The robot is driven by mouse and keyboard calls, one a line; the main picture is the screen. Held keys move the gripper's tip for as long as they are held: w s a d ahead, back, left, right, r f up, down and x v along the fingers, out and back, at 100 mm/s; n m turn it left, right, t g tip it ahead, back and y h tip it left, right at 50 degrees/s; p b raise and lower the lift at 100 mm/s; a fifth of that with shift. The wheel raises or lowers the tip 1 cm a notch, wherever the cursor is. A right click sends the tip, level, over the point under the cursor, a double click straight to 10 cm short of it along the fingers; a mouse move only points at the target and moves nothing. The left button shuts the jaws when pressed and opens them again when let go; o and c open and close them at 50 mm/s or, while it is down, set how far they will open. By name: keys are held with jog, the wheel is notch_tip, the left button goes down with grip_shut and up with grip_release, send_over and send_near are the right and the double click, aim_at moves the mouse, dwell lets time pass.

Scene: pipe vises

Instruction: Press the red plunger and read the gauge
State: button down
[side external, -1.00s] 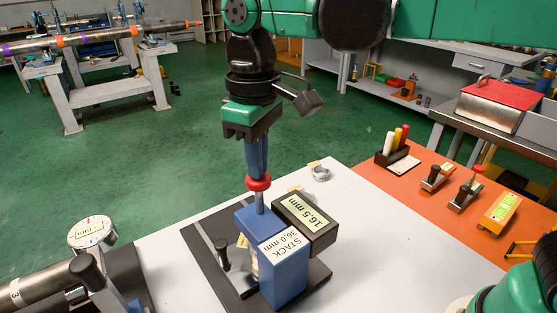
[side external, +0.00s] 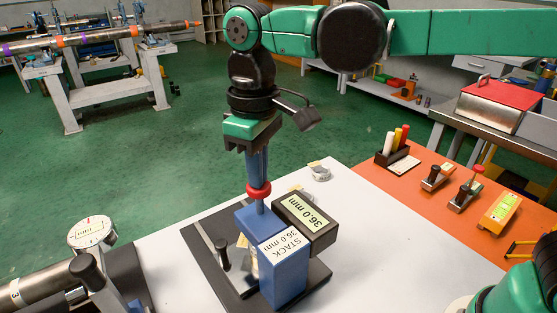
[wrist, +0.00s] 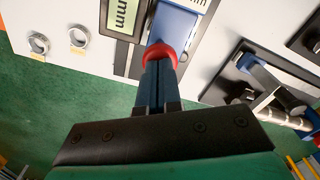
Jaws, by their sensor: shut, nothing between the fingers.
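The red plunger (side external: 258,191) is a red collar on a metal rod, standing on top of a blue gauge block (side external: 284,272) labelled "STACK 36.0 mm". My gripper (side external: 257,179) points straight down, shut and empty, with its fingertips on the red plunger. The wrist view also shows the shut fingers (wrist: 157,70) against the red plunger (wrist: 159,52). The gauge display (side external: 307,214) beside the blue block reads 36.0 mm; it is partly cut off in the wrist view (wrist: 122,18). The stack under the blue block is mostly hidden.
Metal rings (side external: 318,174) lie behind the display. An orange mat (side external: 440,215) at the right holds tools and a marker holder (side external: 393,155). The white table in front right is clear.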

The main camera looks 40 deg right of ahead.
notch_tip(320, 180, up, 10)
dwell(0.9)
jog(key=s+d+f+m+t, duration=0.2)
jog(key=d+f+m+t, duration=0.1)
jog(key=d+f, duration=0.4)
jog(key=s+d+f+m+t, duration=0.3)
jog(key=d+f+t, duration=0.1)
jog(key=d+f, duration=0.3)
jog(key=shift+d, duration=0.75)
